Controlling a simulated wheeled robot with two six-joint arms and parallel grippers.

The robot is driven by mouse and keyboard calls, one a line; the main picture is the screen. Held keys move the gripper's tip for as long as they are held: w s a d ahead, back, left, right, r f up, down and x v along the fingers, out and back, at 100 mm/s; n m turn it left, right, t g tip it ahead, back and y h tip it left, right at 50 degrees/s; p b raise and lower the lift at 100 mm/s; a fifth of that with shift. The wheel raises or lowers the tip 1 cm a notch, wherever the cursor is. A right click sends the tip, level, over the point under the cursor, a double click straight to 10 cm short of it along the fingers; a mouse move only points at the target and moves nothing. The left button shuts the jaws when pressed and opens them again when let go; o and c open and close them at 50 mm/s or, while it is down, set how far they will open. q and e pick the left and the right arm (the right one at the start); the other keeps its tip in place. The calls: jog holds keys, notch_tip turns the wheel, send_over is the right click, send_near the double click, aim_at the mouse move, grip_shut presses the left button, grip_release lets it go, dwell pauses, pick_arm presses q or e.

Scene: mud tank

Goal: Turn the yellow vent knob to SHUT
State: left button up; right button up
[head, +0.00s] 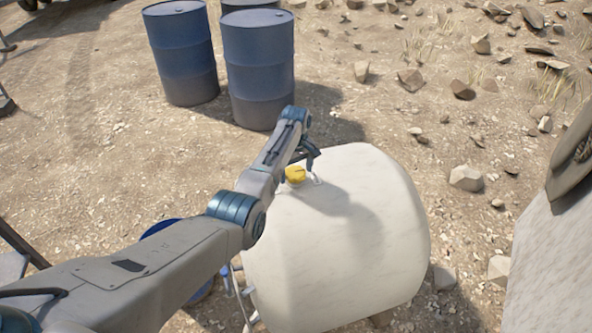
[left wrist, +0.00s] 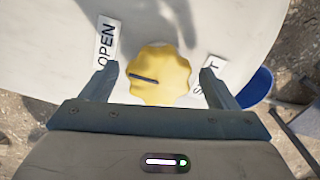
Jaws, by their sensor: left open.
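The yellow vent knob (head: 295,174) sits on top of the pale tank (head: 345,250). In the left wrist view the knob (left wrist: 159,75) is round and scalloped, with a dark pointer line on its left half that points toward the OPEN label (left wrist: 107,42). The SHUT label (left wrist: 212,80) is at the right, partly hidden by a finger. My left gripper (head: 308,158) is at the knob. In the left wrist view its open fingers (left wrist: 158,80) stand on either side of the knob, with a gap visible on each side. My right gripper is not in view.
Blue drums (head: 258,70) stand on the ground behind the tank. A blue container (head: 165,228) shows partly behind my left arm. Rocks (head: 466,178) lie to the right. A grey block-like surface (head: 545,265) stands at the right edge. The tank top around the knob is clear.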

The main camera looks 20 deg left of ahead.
pick_arm(q)
jog(key=shift+w+f, duration=0.1)
jog(key=shift+c, duration=0.3)
jog(key=c, duration=0.9)
